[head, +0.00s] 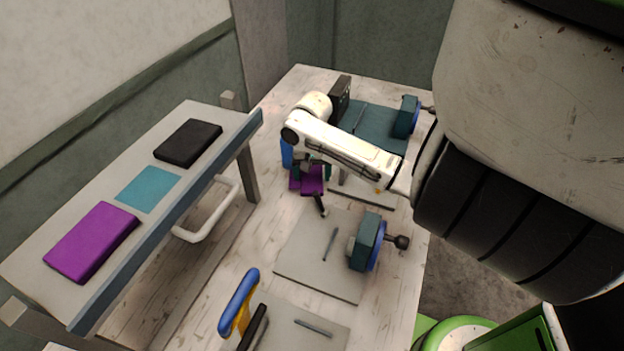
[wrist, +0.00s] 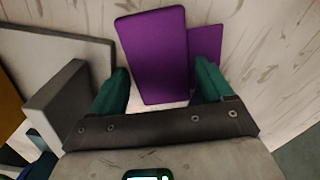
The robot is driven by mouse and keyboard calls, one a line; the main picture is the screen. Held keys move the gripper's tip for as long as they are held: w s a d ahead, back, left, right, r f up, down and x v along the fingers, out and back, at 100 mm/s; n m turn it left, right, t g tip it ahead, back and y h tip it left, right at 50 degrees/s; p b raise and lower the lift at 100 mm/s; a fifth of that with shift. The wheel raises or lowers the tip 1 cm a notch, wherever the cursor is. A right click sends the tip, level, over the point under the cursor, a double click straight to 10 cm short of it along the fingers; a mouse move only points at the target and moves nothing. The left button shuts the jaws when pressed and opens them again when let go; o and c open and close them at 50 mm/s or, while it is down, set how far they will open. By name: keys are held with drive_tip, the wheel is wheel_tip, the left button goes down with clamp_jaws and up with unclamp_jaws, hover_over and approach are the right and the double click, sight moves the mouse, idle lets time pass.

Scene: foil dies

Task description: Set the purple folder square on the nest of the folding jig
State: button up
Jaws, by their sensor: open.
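A purple folder (wrist: 155,55) fills the space between the teal fingers of my open gripper (wrist: 162,80) in the wrist view. A second purple piece (wrist: 206,52) shows partly behind it, to the right. In the head view, purple (head: 312,180) shows at my gripper (head: 310,172), low over the bench beside the back station. Whether the folder rests on something is hard to tell. Several grey-plate stations stand on the bench; the middle one has a bare plate (head: 300,262) and a teal clamp (head: 366,242). I cannot tell which is the folding jig, and no nest is clear.
A shelf (head: 172,108) on the left holds another purple block (head: 92,240), a teal sheet (head: 148,188) and a black block (head: 188,142). A blue-and-yellow handle (head: 240,300) stands at the near station. A grey block (wrist: 62,100) stands left of my fingers in the wrist view.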

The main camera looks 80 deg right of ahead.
sight(312, 177)
drive_tip(key=shift+c, duration=0.2)
drive_tip(key=c, duration=0.9)
drive_tip(key=shift+r, duration=0.15)
wheel_tip(312, 177, up, 18)
drive_tip(key=p, duration=0.2)
